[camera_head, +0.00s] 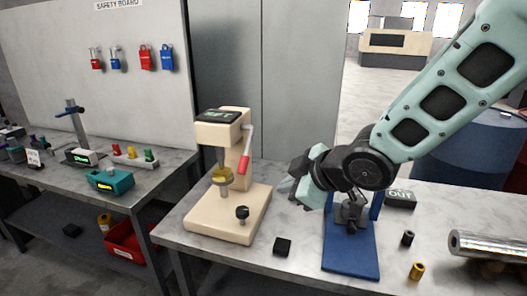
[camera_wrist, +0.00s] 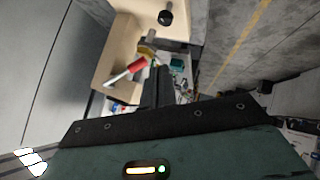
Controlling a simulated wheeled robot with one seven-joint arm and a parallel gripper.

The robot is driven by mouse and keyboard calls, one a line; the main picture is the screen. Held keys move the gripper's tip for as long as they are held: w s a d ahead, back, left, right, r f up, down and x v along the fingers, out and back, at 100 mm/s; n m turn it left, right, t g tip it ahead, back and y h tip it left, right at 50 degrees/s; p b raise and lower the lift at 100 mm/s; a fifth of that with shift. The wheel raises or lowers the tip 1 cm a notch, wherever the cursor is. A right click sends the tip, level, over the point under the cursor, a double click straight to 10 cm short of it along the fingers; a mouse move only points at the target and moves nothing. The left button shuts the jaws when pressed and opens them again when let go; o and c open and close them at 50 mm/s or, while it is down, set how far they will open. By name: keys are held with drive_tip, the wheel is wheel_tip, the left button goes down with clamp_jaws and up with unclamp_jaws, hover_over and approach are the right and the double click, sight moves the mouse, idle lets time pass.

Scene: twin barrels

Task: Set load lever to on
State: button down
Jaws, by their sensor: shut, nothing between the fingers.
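A cream bench tester (camera_head: 232,200) stands on the grey table in the head view, with a dark display on its top. On its right side is a lever (camera_head: 245,155) with a pale metal arm and a red grip, hanging down; I take it for the load lever. In the wrist view the red grip (camera_wrist: 138,65) lies just left of my fingers, against the tester's cream body (camera_wrist: 108,62). My gripper (camera_head: 292,187) is right of the lever in the head view. Its fingers (camera_wrist: 157,72) look shut and empty. I cannot tell whether they touch the grip.
A blue stand (camera_head: 350,258) is below my wrist, partly hidden. A black block (camera_head: 282,246), small cylinders (camera_head: 416,271) and a shiny metal cylinder (camera_head: 490,244) lie on the table (camera_head: 215,262). A second bench with tools is at left.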

sight(245, 168)
drive_tip(key=w+a+r+n+t+y+p, duration=0.1)
drive_tip(key=w+a+r+n+y+p, duration=0.15)
drive_tip(key=w+r, duration=0.2)
drive_tip(key=w+a+f+n+p, duration=0.1)
drive_tip(key=w+a+f+p, duration=0.3)
drive_tip(key=w, duration=0.5)
drive_tip(key=shift+a+f+y, duration=0.35)
drive_tip(key=shift+a+f, duration=0.45)
drive_tip(key=shift+f, duration=0.5)
drive_tip(key=shift+w+n, duration=0.1)
drive_tip(key=shift+n, duration=0.15)
drive_tip(key=f+b, duration=0.1)
drive_tip(key=b, duration=0.3)
drive_tip(key=shift+w+d+f+t, duration=0.1)
drive_tip(key=shift+w+f+t, duration=0.2)
drive_tip(key=shift+f, duration=0.1)
drive_tip(key=w+f+b, duration=0.1)
drive_tip(key=b, duration=0.2)
drive_tip(key=shift+d+n, duration=0.15)
drive_tip(key=shift+n, duration=0.25)
drive_tip(key=shift+r, duration=0.15)
